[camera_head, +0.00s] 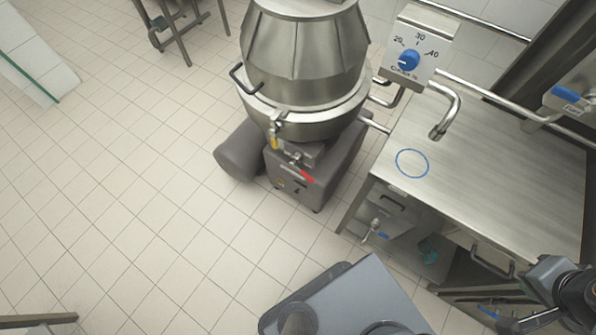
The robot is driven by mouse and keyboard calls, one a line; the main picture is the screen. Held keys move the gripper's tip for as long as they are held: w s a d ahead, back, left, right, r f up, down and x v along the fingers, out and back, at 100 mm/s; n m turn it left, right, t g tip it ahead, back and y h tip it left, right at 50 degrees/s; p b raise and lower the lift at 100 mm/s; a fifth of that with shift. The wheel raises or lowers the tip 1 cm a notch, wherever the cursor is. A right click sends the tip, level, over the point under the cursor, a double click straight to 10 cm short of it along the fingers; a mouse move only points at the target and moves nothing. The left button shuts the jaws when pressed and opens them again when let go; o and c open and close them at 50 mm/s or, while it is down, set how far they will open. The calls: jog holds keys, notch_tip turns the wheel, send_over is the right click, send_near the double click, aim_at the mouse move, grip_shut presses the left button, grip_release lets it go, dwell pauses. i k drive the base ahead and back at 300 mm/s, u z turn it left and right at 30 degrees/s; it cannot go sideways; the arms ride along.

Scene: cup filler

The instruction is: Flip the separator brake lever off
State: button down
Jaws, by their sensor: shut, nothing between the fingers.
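The separator (305,55) is a large steel cone and bowl on a dark grey base (325,165), standing on the floor at the upper middle. A small lever with a red end (306,176) sits on the front of the base; I take it as the brake lever, though no label is readable. A yellow-tipped handle (274,143) hangs from the bowl's lower rim. My gripper (508,325) is at the bottom right corner, partly cut off by the frame edge. It is shut and empty, far from the separator and lower in the picture.
A steel counter (480,190) with a blue ring mark (412,163) stands at the right, with a spout (443,120) above it. A panel with a blue dial (408,61) is above the spout.

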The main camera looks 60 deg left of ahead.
aim_at(293, 162)
jog(key=u, duration=2.25)
jog(key=k, duration=1.3)
jog(key=u, duration=0.6)
jog(key=i, duration=0.5)
jog(key=u, duration=0.65)
jog(key=i, duration=1.3)
jog(key=z, duration=0.75)
